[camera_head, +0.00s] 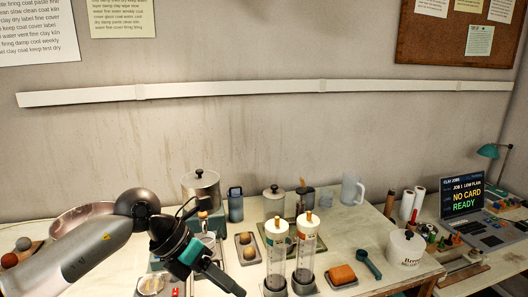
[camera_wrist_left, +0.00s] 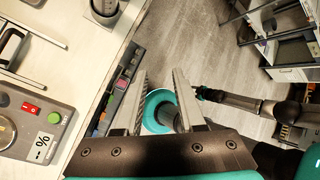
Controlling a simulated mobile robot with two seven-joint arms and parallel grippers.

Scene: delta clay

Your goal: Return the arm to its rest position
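My left arm comes in from the lower left in the head view. Its left gripper (camera_head: 226,280) is over the front left of the worktable (camera_head: 345,225), with the fingers pointing down and to the right. In the left wrist view the two fingers (camera_wrist_left: 160,90) stand apart with nothing held between them. Behind the gap are the floor and a round teal-rimmed thing (camera_wrist_left: 158,108). My right gripper does not show in the head view, and I cannot make it out in the left wrist view.
A screen (camera_head: 463,195) is at the right.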

